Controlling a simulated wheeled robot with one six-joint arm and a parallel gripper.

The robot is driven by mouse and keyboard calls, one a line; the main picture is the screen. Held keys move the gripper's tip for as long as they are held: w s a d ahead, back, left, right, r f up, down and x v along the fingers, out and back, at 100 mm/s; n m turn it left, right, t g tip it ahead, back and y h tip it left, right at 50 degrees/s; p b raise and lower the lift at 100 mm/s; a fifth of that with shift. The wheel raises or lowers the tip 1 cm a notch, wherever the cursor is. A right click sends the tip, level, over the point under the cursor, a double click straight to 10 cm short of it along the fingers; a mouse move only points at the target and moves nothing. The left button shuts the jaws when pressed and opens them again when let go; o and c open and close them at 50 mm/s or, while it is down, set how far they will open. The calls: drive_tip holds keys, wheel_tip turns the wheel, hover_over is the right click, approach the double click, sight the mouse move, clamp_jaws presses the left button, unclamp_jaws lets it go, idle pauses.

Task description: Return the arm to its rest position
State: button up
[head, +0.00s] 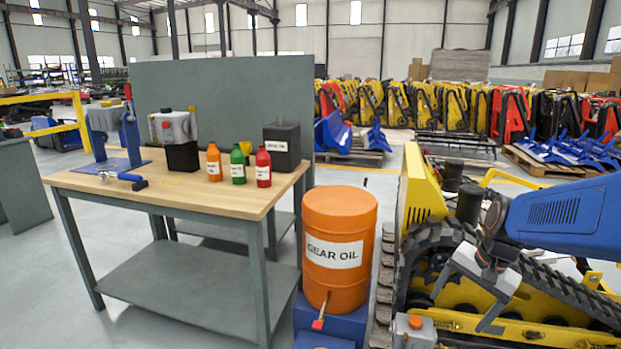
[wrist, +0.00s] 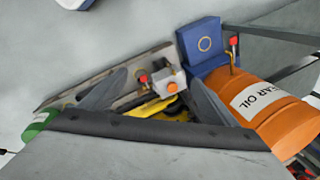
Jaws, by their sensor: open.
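My gripper (head: 462,309) hangs at the right of the head view, below my blue arm link (head: 560,215) and in front of the yellow tracked carrier (head: 470,325). Its two grey fingers are spread apart with nothing between them. In the wrist view my gripper (wrist: 156,77) also shows open. A small grey unit with an orange cap and a red part (wrist: 168,87) appears beyond the gap between the fingers, apart from them. This grey unit (head: 414,335) also shows at the bottom of the head view, lower than my gripper.
An orange gear oil drum (head: 340,225) stands on a blue base left of the carrier. A workbench (head: 240,195) at the left holds several bottles, a dark box, a grey unit on a black block and a blue stand. Open floor (head: 385,165) lies behind the drum.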

drive_tip(key=s+a+r+n+t, duration=0.1)
drive_tip(key=s+n, duration=0.3)
drive_tip(key=s, duration=0.4)
drive_tip(key=s+a+r+n+t+h, duration=0.1)
drive_tip(key=s+a+n, duration=0.3)
drive_tip(key=s, duration=0.4)
drive_tip(key=shift+s+a+r+n+t+h, duration=0.35)
drive_tip(key=shift+r+n, duration=0.25)
drive_tip(key=shift+r, duration=0.3)
